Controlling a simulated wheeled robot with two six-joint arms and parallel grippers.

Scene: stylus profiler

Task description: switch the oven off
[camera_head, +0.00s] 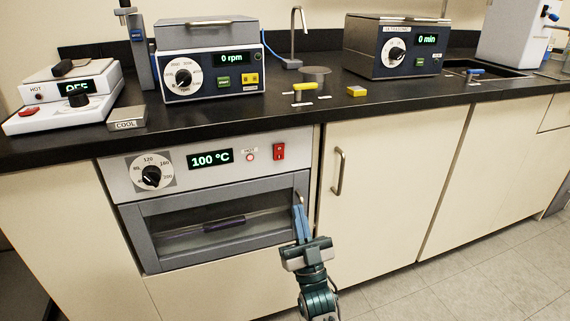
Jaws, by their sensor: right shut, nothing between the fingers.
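The oven (121,195) is built into the cabinet below the counter, at the left of the head view. Its display (210,159) reads 100 °C. A black temperature dial (152,177) is at its left, a small red lamp (250,157) marked HOT is right of the display, and a red rocker switch (279,151) is at the panel's right end. The oven door is shut, with a dark object visible behind its glass. My right gripper (299,205) is shut and empty, pointing up in front of the door's right edge, below the switch. My left gripper is not in view.
On the counter (330,118) stand a hot plate (65,95), a centrifuge-like box (208,62) reading 0 rpm, and an ultrasonic bath (395,46) reading 0 min. A cabinet door handle (338,172) sticks out right of the oven. The floor at the right is clear.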

